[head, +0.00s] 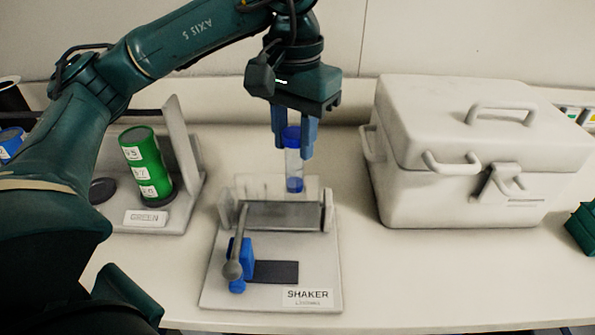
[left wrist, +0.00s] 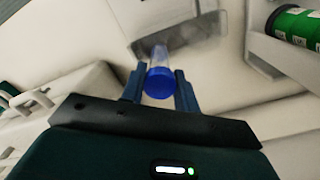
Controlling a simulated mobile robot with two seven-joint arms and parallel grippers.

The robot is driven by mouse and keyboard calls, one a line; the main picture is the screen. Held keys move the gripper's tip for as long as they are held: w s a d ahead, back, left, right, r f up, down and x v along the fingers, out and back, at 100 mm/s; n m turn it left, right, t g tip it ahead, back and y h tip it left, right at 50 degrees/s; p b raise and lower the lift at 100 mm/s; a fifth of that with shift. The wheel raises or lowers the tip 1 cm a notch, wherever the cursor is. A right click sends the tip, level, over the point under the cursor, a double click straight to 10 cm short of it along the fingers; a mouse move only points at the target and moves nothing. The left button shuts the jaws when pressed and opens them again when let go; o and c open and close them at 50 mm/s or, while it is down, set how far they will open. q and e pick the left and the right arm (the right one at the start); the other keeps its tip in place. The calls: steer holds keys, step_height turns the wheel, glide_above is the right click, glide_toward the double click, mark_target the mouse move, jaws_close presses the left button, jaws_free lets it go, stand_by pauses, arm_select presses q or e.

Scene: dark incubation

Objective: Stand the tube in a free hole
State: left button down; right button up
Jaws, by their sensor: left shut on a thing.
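A clear tube with a blue cap (head: 293,165) hangs upright in my left gripper (head: 293,148). The gripper is shut on the tube near its cap, and some blue shows at the tube's bottom. In the left wrist view the blue cap (left wrist: 159,84) sits between the two fingers of the left gripper (left wrist: 159,88). The tube is over the back edge of the shaker (head: 215,290), a pale base with a clear-walled holder (head: 285,216). I cannot make out any holes in the holder. My right gripper is not in view.
A green cylinder (head: 146,165) stands on a stand labelled GREEN (head: 180,205) at the left. A large white lidded box (head: 450,190) with handles stands at the right. Bare table lies between shaker and box.

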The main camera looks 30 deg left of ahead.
mark_target(295, 164)
arm_select(q)
steer(key=shift+f, duration=0.75)
step_height(295, 164, down, 3)
steer(key=shift+f, duration=0.35)
steer(key=c, duration=1.1)
jaws_free()
steer(key=shift+o, duration=0.2)
